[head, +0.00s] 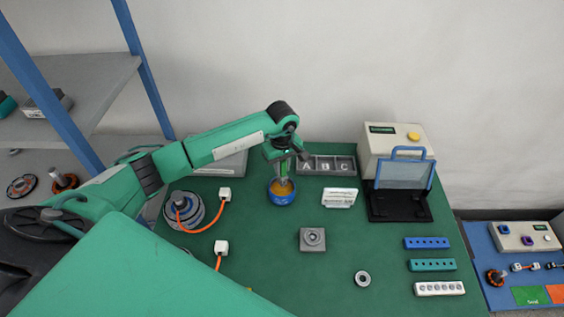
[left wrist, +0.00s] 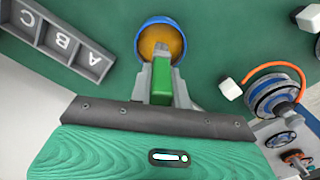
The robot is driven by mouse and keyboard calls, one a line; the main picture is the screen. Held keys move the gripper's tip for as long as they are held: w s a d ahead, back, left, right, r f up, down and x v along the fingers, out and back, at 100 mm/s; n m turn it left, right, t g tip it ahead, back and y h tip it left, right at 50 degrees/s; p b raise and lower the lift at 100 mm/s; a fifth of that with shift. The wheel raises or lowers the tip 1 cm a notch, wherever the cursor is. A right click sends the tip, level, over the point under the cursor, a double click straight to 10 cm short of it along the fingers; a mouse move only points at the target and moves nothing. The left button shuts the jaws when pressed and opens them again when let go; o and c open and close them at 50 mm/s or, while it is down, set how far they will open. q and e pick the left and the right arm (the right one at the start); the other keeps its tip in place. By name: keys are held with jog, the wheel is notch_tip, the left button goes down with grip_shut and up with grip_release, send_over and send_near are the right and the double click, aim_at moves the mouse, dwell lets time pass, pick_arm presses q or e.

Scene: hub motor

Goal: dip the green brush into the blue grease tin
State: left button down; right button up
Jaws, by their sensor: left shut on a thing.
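The blue grease tin (head: 281,197) stands on the green table, with yellow-brown grease inside. In the left wrist view the tin (left wrist: 141,34) is at the top centre. My left gripper (head: 284,170) is above the tin, pointing down. It is shut on the green brush (left wrist: 161,82), whose green handle shows between the fingers (left wrist: 161,72). The brush's tip overlaps the grease in both views; I cannot tell how deep it reaches. My right gripper is not in view.
The grey A-B-C tray (head: 329,174) stands right behind the tin. A hub motor (head: 184,212) with an orange cable is to the left. A white card holder (head: 339,197) and a grey block (head: 312,239) are to the right. The front middle of the table (head: 300,280) is clear.

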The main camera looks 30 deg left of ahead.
aim_at(282, 177)
pick_arm(q)
jog(key=shift+f, duration=0.45)
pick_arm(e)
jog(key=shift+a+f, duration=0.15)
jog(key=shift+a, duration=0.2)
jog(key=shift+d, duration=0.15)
